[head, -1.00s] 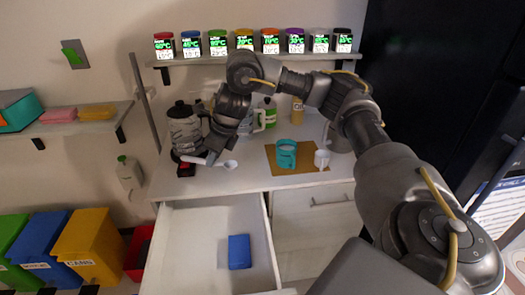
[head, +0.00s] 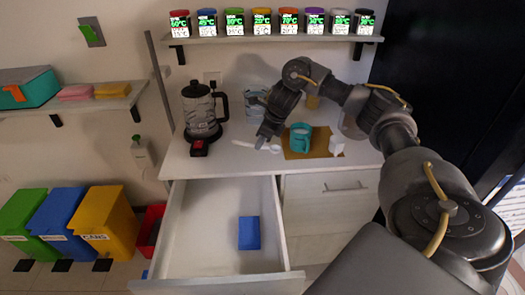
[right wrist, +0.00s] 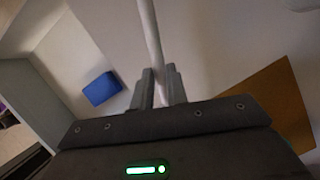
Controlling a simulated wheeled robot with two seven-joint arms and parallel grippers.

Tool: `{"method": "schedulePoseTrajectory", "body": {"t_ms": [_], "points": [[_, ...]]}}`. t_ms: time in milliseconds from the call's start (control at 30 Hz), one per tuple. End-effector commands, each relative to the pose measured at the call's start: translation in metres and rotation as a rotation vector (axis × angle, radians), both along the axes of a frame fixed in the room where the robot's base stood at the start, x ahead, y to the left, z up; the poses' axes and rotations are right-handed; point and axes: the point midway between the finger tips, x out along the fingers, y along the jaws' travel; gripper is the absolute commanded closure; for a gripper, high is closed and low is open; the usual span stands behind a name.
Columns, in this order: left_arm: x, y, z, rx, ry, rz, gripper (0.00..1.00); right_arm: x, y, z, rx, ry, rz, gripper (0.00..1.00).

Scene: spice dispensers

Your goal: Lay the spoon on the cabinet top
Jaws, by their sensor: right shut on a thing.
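The white spoon (head: 243,143) is at the cabinet top (head: 215,163) in the head view, its length running left to right. I cannot tell whether it touches the surface or is just above it. My right gripper (head: 262,145) points down over the cabinet top and is shut on the spoon. In the right wrist view the spoon's pale handle (right wrist: 150,35) runs up from between the two fingers (right wrist: 158,88). Part of the spoon is hidden by the gripper. My left gripper is not in view.
The drawer (head: 205,240) below is open, with a blue box (head: 249,232) inside.

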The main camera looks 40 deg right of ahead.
Motion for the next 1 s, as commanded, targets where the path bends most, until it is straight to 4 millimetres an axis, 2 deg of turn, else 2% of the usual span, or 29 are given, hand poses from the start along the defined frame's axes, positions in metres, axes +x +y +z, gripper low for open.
{"method": "schedulePoseTrajectory", "body": {"t_ms": [167, 400, 800, 833, 1000], "points": [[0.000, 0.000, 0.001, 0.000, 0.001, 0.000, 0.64, -0.001, -0.006, -0.007, 0.000, 0.004, -0.002, 1.00], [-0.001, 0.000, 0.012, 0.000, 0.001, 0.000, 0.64, -0.001, -0.008, -0.037, 0.001, 0.003, 0.000, 1.00], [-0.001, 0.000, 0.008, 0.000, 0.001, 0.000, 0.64, 0.000, -0.008, -0.044, 0.000, 0.001, 0.000, 1.00], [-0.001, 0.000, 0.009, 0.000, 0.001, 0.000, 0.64, 0.000, -0.008, -0.043, 0.000, 0.001, 0.000, 0.82], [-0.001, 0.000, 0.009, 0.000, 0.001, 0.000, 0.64, 0.000, -0.008, -0.043, 0.000, 0.001, 0.000, 0.63]]}}
